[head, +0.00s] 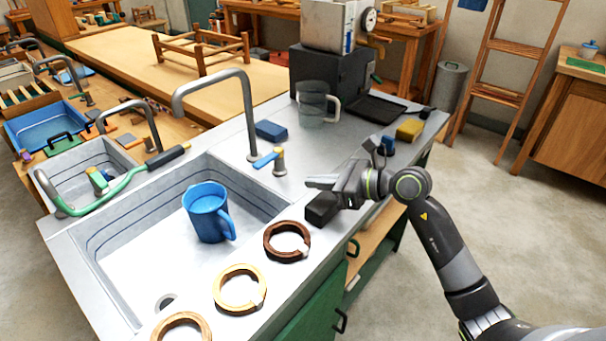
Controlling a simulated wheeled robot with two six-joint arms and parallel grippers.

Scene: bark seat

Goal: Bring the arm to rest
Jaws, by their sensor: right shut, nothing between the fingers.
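My right arm comes in from the lower right, and its gripper (318,197) is over the front edge of the metal counter (300,170). The gripper is shut and empty. It is near a dark brown ring (272,246) that lies on the counter's front rim. My left gripper is not in view.
A blue mug (205,212) stands in the sink (150,245). A light wooden ring (222,292) and another ring (160,332) lie on the front rim. A tall faucet (251,110), a clear jug (312,104) and a yellow sponge (409,130) stand farther back.

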